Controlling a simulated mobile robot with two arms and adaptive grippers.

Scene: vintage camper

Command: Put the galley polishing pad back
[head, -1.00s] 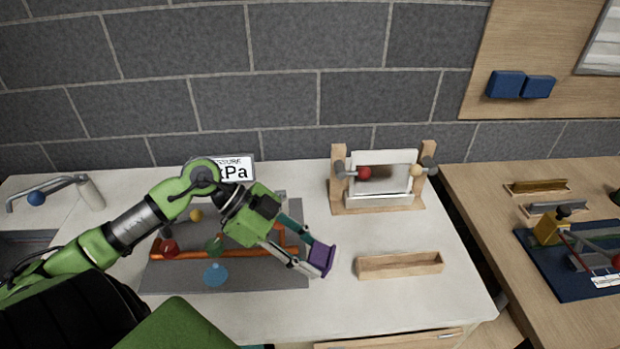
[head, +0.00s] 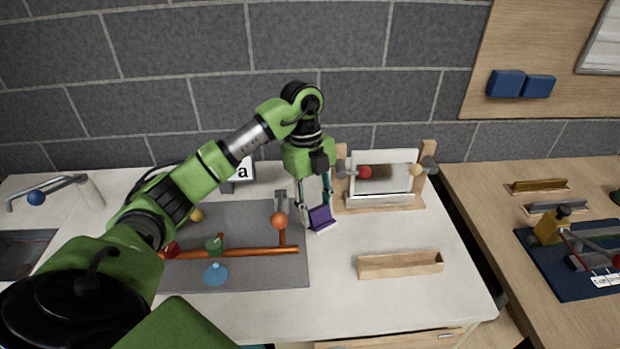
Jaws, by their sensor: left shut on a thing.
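My left gripper (head: 315,200) points down with its fingers shut on a purple pad with a pale lower edge (head: 321,218), which I take for the polishing pad. The pad is tilted, just right of the grey mat. I cannot tell whether it touches the counter. An open, empty wooden tray (head: 400,266) lies on the counter to the right and nearer to me, apart from the pad. My right gripper is not in view.
A grey mat (head: 230,278) carries orange pipes (head: 255,251) and coloured knobs. A wooden stand (head: 427,188) with a white box and knobs stands behind, right of the gripper. A tap (head: 60,186) is at far left. Bare counter surrounds the tray.

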